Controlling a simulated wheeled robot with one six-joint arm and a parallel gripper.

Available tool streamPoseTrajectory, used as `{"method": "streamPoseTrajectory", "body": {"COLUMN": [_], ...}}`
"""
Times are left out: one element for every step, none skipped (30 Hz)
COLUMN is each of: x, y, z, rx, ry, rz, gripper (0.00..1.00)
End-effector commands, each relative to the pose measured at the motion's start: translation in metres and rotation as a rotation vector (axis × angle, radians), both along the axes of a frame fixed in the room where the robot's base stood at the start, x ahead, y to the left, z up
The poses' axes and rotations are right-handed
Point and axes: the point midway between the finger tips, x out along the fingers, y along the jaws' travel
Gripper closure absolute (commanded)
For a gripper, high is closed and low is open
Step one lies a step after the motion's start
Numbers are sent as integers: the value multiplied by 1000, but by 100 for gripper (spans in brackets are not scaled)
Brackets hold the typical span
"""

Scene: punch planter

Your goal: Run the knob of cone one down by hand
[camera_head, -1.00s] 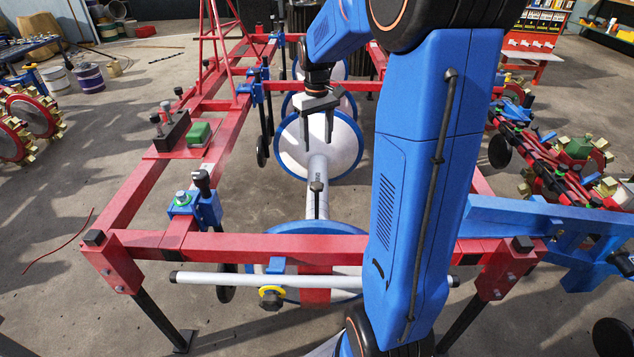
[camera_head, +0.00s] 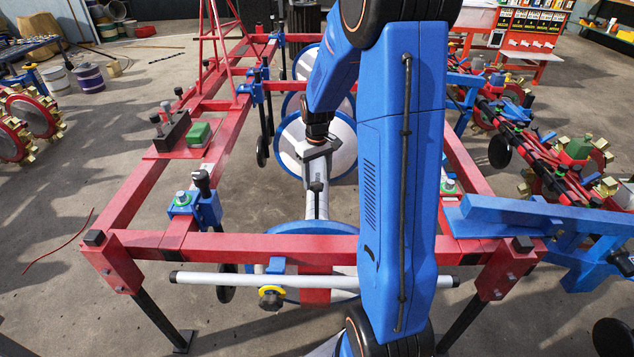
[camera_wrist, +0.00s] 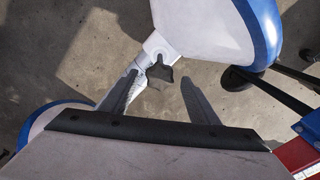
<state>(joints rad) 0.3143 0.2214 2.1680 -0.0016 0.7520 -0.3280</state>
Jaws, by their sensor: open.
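A dark knob (camera_head: 317,187) stands on the grey shaft (camera_head: 318,206) between white, blue-rimmed cones. In the wrist view this knob (camera_wrist: 160,72) sits on a light collar beside a white cone (camera_wrist: 205,35). My gripper (camera_wrist: 159,78) is open, with one finger on each side of the knob in that picture. Its depth relative to the knob, and any contact, I cannot tell. In the head view my gripper (camera_head: 318,174) is over the shaft, just above the knob. Which cone is cone one is not marked legibly.
The red frame (camera_head: 250,247) surrounds the cones, with a white crossbar (camera_head: 220,279) at the front. Another dark knob (camera_head: 271,300) with a yellow ring hangs below that bar. A blue clamp (camera_head: 195,206) stands on the left rail. Concrete floor shows below.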

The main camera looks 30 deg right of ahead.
Motion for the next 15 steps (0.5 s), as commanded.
{"method": "streamPoseTrajectory", "body": {"x": [0, 0, 0, 0, 0, 0, 0, 0, 0, 0, 0, 0, 0, 0, 0], "y": [0, 0, 0, 0, 0, 0, 0, 0, 0, 0, 0, 0, 0, 0, 0], "z": [-6, -9, -12, -14, -15, -17, -18, -19, -19, -19, -20, -20, -19, -19, -19], "rx": [0, 0, 0, 0, 0, 0, 0, 0, 0, 0, 0, 0, 0, 0, 0], "ry": [1, 1, 1, 1, 0, 0, 0, 0, 0, 0, 0, 0, 0, 0, 0], "rz": [0, 0, 0, 0, 0, 0, 0, 0, 0, 0, 0, 0, 0, 0, 0], "gripper": [45, 45, 45, 45, 45, 45, 45, 45, 45, 45, 45, 45, 45, 45, 45]}}
